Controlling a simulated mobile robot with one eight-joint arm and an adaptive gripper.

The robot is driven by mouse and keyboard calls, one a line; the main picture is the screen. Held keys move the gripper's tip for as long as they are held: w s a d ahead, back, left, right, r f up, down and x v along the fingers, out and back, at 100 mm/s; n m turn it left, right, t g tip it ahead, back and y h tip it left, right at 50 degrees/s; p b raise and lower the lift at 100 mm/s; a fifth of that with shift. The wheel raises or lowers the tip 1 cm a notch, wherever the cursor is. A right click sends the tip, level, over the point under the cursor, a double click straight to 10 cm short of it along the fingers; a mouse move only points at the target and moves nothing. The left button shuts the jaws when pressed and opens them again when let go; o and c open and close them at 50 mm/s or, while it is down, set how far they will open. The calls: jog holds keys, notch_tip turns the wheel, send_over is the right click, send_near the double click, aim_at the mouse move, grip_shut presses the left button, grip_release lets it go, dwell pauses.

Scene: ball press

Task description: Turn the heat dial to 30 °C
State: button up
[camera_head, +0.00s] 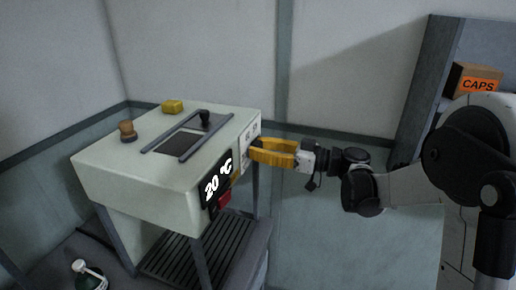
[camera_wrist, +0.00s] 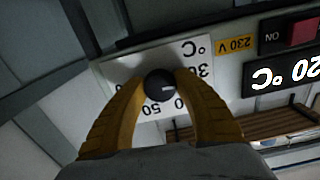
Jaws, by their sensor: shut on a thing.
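The heat dial is a dark round knob (camera_wrist: 160,85) on a white scale plate (camera_wrist: 118,72), seen upside down in the wrist view. My gripper (camera_wrist: 160,92) has its yellow fingers on both sides of the knob and is shut on it. A light mark shows on the knob's face. The plate carries °C and numbers, partly hidden by the fingers; a 50 and part of a 30 show. The display (camera_head: 217,183) on the press reads 20 °C. In the head view my gripper (camera_head: 252,150) reaches the press's front panel from the right; the knob is hidden there.
The pale press (camera_head: 110,172) stands on legs above a slatted grate (camera_head: 180,262). A red switch (camera_wrist: 303,33) and a yellow 230 V label (camera_wrist: 235,45) sit beside the dial. A CAPS box (camera_head: 478,80) is at right.

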jog(key=shift+n, duration=0.4)
jog(key=o, duration=1.2)
jog(key=v, duration=0.7)
jog(key=shift+s+d, duration=0.1)
jog(key=shift+d, duration=0.1)
jog(key=shift+a, duration=0.1)
